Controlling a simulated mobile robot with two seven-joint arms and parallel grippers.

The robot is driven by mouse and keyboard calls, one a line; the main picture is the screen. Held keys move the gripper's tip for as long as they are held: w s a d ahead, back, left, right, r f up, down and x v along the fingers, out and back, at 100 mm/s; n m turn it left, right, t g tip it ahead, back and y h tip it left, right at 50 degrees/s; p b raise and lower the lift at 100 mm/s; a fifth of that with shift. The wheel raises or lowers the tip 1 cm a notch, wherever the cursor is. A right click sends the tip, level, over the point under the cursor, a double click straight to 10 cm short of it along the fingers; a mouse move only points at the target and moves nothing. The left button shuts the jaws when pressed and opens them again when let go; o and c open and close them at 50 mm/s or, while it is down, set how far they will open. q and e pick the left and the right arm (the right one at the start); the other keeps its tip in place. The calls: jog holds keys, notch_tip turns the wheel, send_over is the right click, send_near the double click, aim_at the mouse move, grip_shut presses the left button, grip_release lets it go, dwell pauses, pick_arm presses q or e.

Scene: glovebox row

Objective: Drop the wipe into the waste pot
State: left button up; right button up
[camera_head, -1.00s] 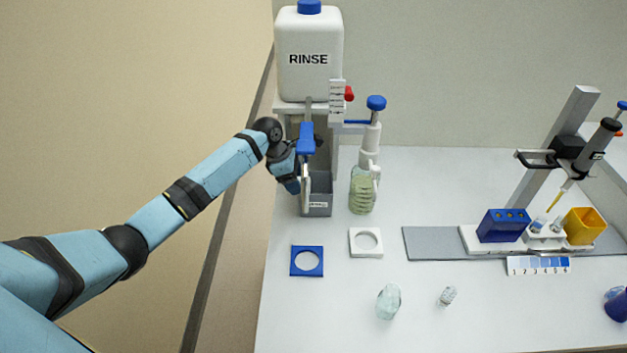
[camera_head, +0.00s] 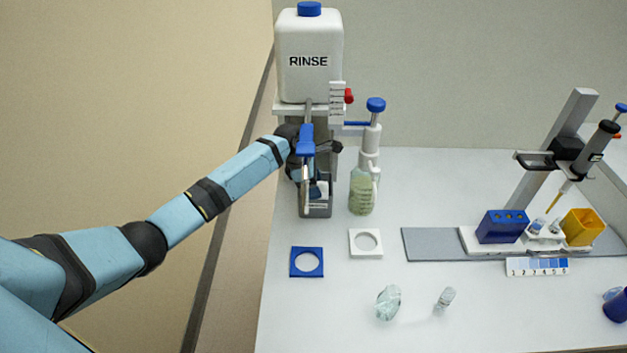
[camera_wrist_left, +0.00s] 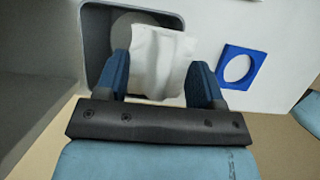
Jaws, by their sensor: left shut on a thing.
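My left gripper (camera_wrist_left: 158,78) is shut on the white wipe (camera_wrist_left: 160,48), a limp sheet hanging between the two blue fingers in the left wrist view. The wipe is over an open grey square-walled pot (camera_wrist_left: 97,30), and part of the pot's inside shows beside it. In the head view my left gripper (camera_head: 314,188) is at the grey pot (camera_head: 318,210) below the rinse bottle, and partly hides it. The pot's front label is too small to read, and the wipe cannot be made out there. My right gripper is not in view.
The white rinse bottle (camera_head: 308,50) stands above on a shelf, with a blue lever (camera_head: 306,140) in front of the arm. A bottle with a blue-topped pump (camera_head: 362,190) stands close to the right. A blue holed plate (camera_head: 307,262) and a white one (camera_head: 366,243) lie in front.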

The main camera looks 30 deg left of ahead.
pick_arm(q)
jog(key=o, duration=1)
jog(key=shift+c, duration=0.2)
jog(key=shift+b, duration=0.4)
jog(key=shift+a+r, duration=0.1)
jog(key=shift+r, duration=0.35)
jog(key=shift+s+a+r, duration=0.2)
jog(key=shift+a+r, duration=0.2)
jog(key=shift+r, duration=0.15)
jog(key=s+a, duration=0.5)
jog(key=a, duration=0.5)
jog(key=shift+a, duration=0.15)
